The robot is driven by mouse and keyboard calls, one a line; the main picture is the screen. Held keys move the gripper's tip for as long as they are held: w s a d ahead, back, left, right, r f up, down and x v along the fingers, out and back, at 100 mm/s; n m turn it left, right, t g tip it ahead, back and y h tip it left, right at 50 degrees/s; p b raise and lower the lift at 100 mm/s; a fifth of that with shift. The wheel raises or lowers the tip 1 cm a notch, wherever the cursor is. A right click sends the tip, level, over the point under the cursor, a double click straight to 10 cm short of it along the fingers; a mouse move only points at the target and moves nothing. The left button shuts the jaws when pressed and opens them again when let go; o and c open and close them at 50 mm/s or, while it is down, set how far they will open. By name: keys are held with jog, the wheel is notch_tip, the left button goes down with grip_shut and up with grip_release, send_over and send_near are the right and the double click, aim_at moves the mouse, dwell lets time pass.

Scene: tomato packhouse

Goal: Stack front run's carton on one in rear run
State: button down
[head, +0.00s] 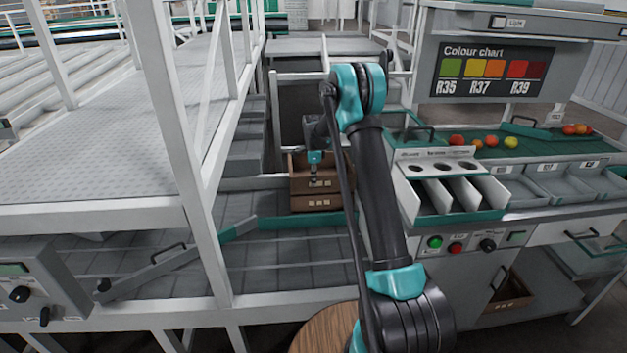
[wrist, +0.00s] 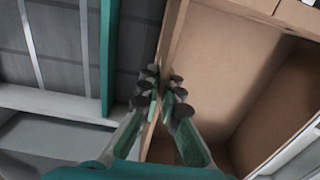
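A brown open-topped carton (head: 302,184) is at the middle of the head view, directly over a second brown carton (head: 302,204). Their fronts line up closely, and I cannot tell whether the upper one's full weight rests on the lower. My gripper (head: 316,168) reaches down to the upper carton's near wall. In the wrist view, my gripper (wrist: 160,97) has its fingers on both sides of a thin carton wall and looks closed on it. The carton's inside (wrist: 228,75) looks empty in the part that shows.
A teal-edged rail (head: 305,220) runs in front of the cartons. A white-railed walkway (head: 100,150) stands to the left. A sorting bench (head: 540,230) with tomatoes and a colour chart (head: 495,70) stands to the right. Another carton (head: 508,297) sits under the bench.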

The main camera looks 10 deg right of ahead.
jog(key=shift+f, duration=0.6)
jog(key=c, duration=1.6)
grip_release()
jog(key=shift+c, duration=0.2)
jog(key=shift+c, duration=0.2)
jog(key=shift+c, duration=1.3)
jog(key=shift+r, duration=3.55)
jog(key=shift+s, duration=0.1)
